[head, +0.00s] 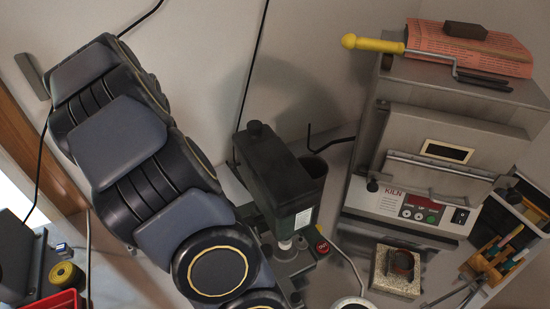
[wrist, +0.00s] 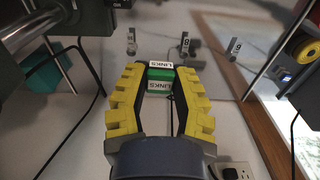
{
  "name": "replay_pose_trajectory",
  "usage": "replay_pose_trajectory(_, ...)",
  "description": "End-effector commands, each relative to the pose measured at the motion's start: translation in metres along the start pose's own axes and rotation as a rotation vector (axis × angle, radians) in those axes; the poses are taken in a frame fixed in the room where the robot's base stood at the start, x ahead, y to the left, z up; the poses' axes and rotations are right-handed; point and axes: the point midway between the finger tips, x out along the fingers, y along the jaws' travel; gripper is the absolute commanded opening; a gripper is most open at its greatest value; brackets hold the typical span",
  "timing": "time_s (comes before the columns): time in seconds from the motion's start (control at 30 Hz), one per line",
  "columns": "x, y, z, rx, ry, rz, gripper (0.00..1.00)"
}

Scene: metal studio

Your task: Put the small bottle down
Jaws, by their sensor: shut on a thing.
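In the wrist view, my gripper (wrist: 161,72) has its yellow fingers closed in around a small green thing (wrist: 160,76) with white labels reading LINKS. It sits between the fingertips. From this angle I cannot tell whether it is bottle-shaped. In the head view, my arm fills the left middle; my gripper and what it holds do not show there. I make out no other small bottle.
A grey kiln (head: 417,205) stands at the right, with a yellow-handled tool (head: 373,43) on top. A dark bench machine (head: 277,180) stands in the middle. A holder of tools (head: 492,265) is at lower right. The wrist view shows a power outlet (wrist: 237,172).

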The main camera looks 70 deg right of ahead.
Motion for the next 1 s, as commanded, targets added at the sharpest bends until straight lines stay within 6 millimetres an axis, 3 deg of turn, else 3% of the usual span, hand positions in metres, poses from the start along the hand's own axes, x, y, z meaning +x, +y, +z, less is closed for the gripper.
replay_pose_trajectory(0.17, -0.042, 0.0, -0.002, -0.003, 0.005, 0.0, 0.07)
replay_pose_trajectory(0.57, -0.041, 0.023, -0.055, -0.099, 0.0, -0.001, 0.07)
replay_pose_trajectory(0.77, -0.044, 0.065, -0.094, -0.137, 0.001, -0.003, 0.07)
replay_pose_trajectory(1.0, -0.044, 0.146, -0.127, -0.133, 0.002, -0.002, 0.07)
